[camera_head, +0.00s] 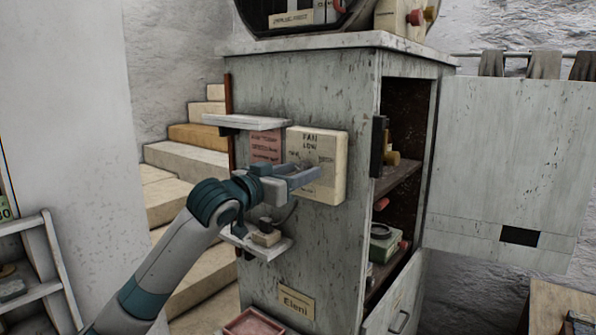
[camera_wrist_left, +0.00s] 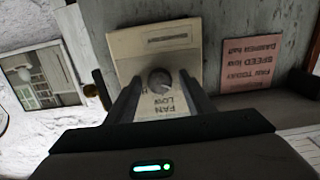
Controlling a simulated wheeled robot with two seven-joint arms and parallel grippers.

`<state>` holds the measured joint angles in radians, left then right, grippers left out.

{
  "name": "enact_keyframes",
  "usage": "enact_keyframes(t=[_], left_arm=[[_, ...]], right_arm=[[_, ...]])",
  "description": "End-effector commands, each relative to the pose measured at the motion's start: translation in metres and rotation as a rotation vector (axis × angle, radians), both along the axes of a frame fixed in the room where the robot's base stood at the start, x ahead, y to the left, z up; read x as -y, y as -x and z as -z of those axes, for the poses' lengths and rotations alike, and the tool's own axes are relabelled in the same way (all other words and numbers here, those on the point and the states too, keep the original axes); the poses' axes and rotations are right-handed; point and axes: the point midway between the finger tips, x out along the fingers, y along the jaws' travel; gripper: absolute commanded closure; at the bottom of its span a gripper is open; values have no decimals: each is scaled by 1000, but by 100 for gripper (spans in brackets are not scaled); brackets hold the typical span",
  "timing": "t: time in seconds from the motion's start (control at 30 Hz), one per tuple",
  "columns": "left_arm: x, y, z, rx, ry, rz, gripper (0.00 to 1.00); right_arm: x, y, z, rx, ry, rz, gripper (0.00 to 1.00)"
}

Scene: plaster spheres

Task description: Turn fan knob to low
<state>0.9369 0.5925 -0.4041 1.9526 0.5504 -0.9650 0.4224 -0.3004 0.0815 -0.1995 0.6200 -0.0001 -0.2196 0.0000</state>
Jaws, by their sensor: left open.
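A cream fan control box (camera_head: 333,148) is fixed to the side of the grey cabinet, with "FAN" and "LOW" lettered on its face. My left gripper (camera_head: 306,175) is in front of the box, its fingers pointing at the face. In the left wrist view the box (camera_wrist_left: 128,42) appears upside down. Its round grey knob (camera_wrist_left: 160,80) lies between the two spread finger tips. I cannot tell whether the fingers touch the knob. In the head view my gripper mostly hides the knob. My right gripper is not in view.
A pink note (camera_head: 265,146) beside the box mentions fan speed low. A small shelf (camera_head: 240,122) sits above and another ledge (camera_head: 275,250) below my arm. The cabinet door (camera_head: 505,150) stands open at right. Stone steps (camera_head: 170,160) are behind at left.

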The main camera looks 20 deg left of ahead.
Motion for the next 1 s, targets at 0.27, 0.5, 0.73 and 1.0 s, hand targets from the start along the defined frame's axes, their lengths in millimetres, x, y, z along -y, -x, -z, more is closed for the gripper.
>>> enact_keyframes(t=[0.27,0.5,0.73,1.0], left_arm=[[0,0,0,0,0,0,93],[0,0,0,2,-7,-1,93],[-1,0,-1,20,-59,-1,93],[-1,0,-2,75,-210,-1,93]], right_arm=[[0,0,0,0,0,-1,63],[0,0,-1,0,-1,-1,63],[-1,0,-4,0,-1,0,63],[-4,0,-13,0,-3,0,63]])
